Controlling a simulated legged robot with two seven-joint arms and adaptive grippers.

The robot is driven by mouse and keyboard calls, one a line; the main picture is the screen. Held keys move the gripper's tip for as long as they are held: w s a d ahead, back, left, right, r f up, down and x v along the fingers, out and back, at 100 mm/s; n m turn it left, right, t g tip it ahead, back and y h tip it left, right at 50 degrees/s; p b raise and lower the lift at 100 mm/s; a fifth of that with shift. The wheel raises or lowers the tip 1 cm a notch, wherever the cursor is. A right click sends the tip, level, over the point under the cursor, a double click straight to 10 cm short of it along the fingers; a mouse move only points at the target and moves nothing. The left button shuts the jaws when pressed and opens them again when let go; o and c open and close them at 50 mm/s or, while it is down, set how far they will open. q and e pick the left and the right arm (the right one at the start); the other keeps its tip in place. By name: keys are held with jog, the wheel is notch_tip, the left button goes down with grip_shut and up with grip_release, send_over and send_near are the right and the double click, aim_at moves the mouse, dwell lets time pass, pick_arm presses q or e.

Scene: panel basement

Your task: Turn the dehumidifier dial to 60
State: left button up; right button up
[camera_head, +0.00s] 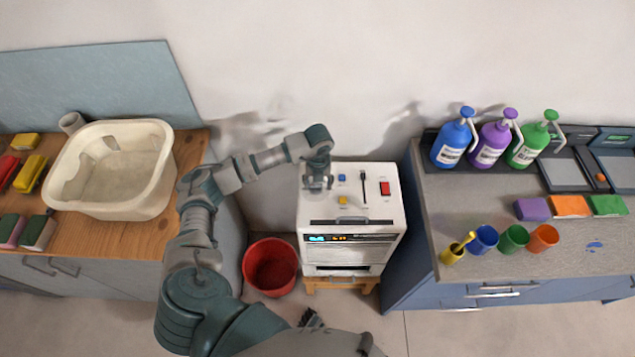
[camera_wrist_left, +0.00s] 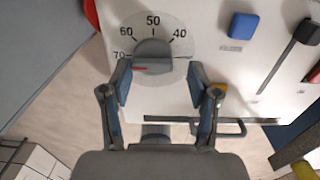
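The dehumidifier (camera_head: 352,222) is a white box with a blue-lit display on its front. Its round dial (camera_wrist_left: 153,52) shows in the left wrist view, with a grey knob and the marks 70, 60, 50 and 40. The knob's red pointer line points left, close to 70. My left gripper (camera_wrist_left: 159,78) is open, its fingertips on either side of the knob; whether they touch it I cannot tell. In the head view my left gripper (camera_head: 318,184) is over the box's top left and hides the dial. My right gripper (camera_head: 311,318) is a small dark shape low in the picture.
A blue button (camera_head: 342,178), a yellow button (camera_head: 342,200), a slider (camera_head: 363,186) and a red switch (camera_head: 385,188) share the top panel. A red bucket (camera_head: 271,268) stands left of the box. Counters flank it, with a cream basin (camera_head: 112,170) on the left one.

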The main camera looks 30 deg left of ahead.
pick_arm(q)
jog(key=c, duration=0.4)
jog(key=shift+s+a, duration=0.1)
jog(key=c, duration=0.3)
jog(key=shift+a+f, duration=0.15)
jog(key=shift+a, duration=0.35)
jog(key=shift+f, duration=0.1)
jog(key=shift+d, duration=0.15)
jog(key=shift+m, duration=0.7)
jog(key=shift+m+b, duration=0.35)
jog(key=shift+m, duration=0.85)
jog(key=m, duration=0.3)
jog(key=shift+b, duration=0.3)
jog(key=shift+m, duration=1)
pick_arm(e)
jog(key=w+r, duration=0.1)
jog(key=w+a+r, duration=0.1)
jog(key=w+r, duration=0.1)
jog(key=shift+r, duration=0.1)
pick_arm(q)
jog(key=shift+w, duration=0.2)
